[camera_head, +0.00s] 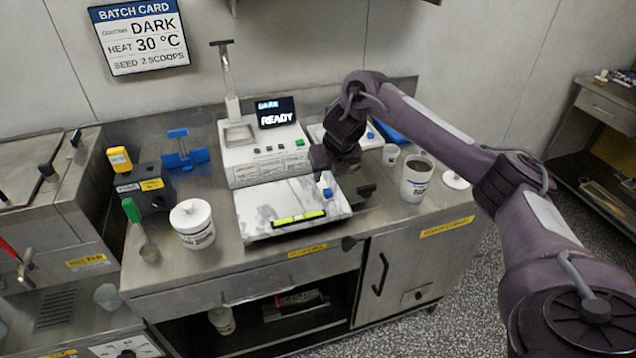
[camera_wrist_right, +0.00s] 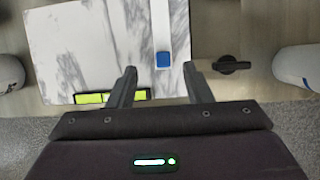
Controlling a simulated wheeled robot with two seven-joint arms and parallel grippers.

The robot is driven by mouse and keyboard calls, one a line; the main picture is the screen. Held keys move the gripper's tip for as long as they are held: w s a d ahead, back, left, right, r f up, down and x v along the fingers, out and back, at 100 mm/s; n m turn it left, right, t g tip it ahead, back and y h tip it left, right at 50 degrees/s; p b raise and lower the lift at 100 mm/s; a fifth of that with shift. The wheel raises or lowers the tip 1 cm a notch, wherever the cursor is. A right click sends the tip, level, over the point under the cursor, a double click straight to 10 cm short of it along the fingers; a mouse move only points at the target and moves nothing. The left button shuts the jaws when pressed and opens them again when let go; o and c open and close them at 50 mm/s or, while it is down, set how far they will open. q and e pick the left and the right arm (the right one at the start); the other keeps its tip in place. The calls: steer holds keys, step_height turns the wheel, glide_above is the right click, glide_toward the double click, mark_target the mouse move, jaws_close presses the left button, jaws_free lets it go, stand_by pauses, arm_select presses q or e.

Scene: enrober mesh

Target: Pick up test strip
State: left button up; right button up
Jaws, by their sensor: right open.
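The test strip appears to be the narrow white strip with a blue end tab (camera_wrist_right: 163,59), lying on a grey-veined marble slab (camera_wrist_right: 75,45). In the head view its blue tab (camera_head: 327,192) shows at the slab's right side, while most of the white part is hard to make out. My right gripper (camera_head: 336,160) is over the slab's right rear area. In the right wrist view the gripper (camera_wrist_right: 160,72) is open and empty, with the blue tab showing between its fingertips. No contact is visible. My left gripper is not in view.
A yellow-green level (camera_head: 299,218) lies along the slab's front edge. A black handle (camera_wrist_right: 232,66) sticks out right of the slab. A white machine (camera_head: 262,150) with a "READY" display stands behind. A brown-filled cup (camera_head: 416,180) stands right, a lidded white jar (camera_head: 192,224) left.

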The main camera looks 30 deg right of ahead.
mark_target(328, 191)
steer(key=shift+s+f, duration=0.15)
steer(key=shift+f, duration=0.7)
steer(key=shift+d+f+p, duration=0.2)
steer(key=shift+f+p, duration=0.5)
steer(key=shift+f, duration=0.45)
steer(key=shift+x, duration=1.25)
steer(key=shift+w+f, duration=0.2)
steer(key=shift+w, duration=0.05)
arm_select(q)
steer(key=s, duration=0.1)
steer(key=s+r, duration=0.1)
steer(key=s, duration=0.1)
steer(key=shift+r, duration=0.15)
arm_select(e)
jaws_close()
